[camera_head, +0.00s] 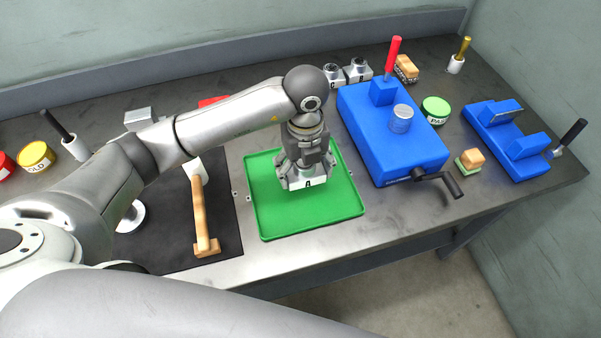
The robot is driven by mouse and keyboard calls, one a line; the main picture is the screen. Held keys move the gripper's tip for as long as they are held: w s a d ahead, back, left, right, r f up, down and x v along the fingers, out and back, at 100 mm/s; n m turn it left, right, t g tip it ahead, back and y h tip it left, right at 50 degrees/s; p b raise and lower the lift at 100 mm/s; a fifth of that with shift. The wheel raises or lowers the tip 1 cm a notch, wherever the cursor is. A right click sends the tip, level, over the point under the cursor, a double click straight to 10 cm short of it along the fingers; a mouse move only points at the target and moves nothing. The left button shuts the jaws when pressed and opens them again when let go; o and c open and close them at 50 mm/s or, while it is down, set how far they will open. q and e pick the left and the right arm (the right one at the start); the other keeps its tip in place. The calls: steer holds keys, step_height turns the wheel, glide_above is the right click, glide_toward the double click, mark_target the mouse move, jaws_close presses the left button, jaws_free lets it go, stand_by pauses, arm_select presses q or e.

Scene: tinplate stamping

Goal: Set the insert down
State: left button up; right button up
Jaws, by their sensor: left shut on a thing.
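The insert (308,184) is a small silvery block with a black letter A on its front face. My left gripper (305,175) is shut on it, pointing down over the green tray (340,213). The insert is inside the tray's outline, low over or on its floor; I cannot tell whether it touches. The gripper fingers cover its upper part and sides. My right gripper does not show.
Right of the tray stands a blue press (405,153) with a black crank handle (452,186). Two similar metal blocks (357,70) stand behind. A mallet (201,212) lies on a black mat (170,245) at left. A blue holder (507,145) stands at right.

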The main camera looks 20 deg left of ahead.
mark_target(300, 178)
arm_select(q)
steer(key=shift+w+a+f, duration=0.1)
steer(key=shift+a+f, duration=0.1)
steer(key=f, duration=0.1)
steer(key=f+p, duration=0.1)
steer(key=f, duration=0.1)
steer(key=shift+a+p, duration=0.3)
steer(key=shift+a, duration=0.05)
steer(key=shift+w+f, duration=0.1)
steer(key=shift+f, duration=0.35)
steer(key=shift+d, duration=0.1)
steer(key=shift+f, duration=0.1)
steer(key=o, duration=1.4)
steer(key=shift+o, duration=0.2)
